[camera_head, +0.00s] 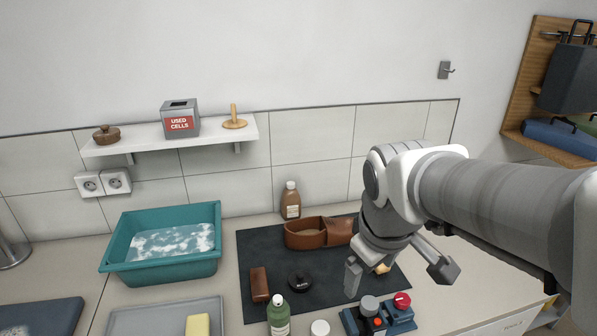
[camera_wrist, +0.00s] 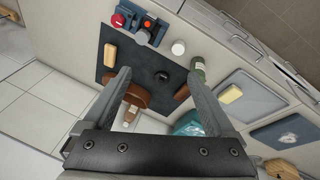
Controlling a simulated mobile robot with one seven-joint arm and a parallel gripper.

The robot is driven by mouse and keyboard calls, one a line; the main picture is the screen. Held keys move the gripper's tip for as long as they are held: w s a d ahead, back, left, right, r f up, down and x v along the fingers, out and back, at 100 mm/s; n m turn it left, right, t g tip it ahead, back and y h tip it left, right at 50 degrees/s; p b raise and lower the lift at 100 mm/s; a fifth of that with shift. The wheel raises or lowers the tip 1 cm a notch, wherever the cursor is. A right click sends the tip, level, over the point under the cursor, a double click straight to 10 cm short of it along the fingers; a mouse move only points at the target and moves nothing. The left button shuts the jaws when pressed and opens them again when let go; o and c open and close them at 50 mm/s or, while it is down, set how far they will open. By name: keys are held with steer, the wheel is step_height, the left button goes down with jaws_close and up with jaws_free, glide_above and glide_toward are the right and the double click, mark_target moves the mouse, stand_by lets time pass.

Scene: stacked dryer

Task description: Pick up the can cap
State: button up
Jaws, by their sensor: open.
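A small black round cap-like piece with a raised knob (camera_head: 300,281) lies on the dark mat (camera_head: 258,240). It also shows in the wrist view (camera_wrist: 162,76), between the fingertips in the picture but farther away. I cannot tell for sure that it is the can cap; a white round piece (camera_head: 320,328) stands near the front edge of the mat and also shows in the wrist view (camera_wrist: 178,47). My gripper (camera_head: 399,272) is open and empty, above the right part of the mat, apart from both pieces. In the wrist view its two fingers (camera_wrist: 160,78) are spread wide.
On the mat are a brown leather holder (camera_head: 305,235), a brown block (camera_head: 259,284) and a tan block (camera_head: 383,268). A green bottle (camera_head: 278,315) and a red-knobbed device (camera_head: 380,318) stand at the front. A teal basin (camera_head: 165,270) stands left, a brown bottle (camera_head: 291,201) behind.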

steer(key=w+a+f+n+g, duration=0.2)
steer(key=w+a+f+n, duration=0.1)
steer(key=w+f+n, duration=0.3)
steer(key=n+g, duration=0.2)
steer(key=n, duration=0.4)
glide_toward(320, 327)
steer(key=shift+y, duration=0.4)
steer(key=f, duration=0.5)
steer(key=shift+d+p, duration=0.3)
steer(key=shift+p, duration=0.1)
steer(key=shift+s+f+p, duration=0.2)
steer(key=shift+f+p, duration=0.15)
steer(key=shift+f, duration=2.25)
steer(key=c, duration=1.4)
steer(key=shift+r, duration=0.1)
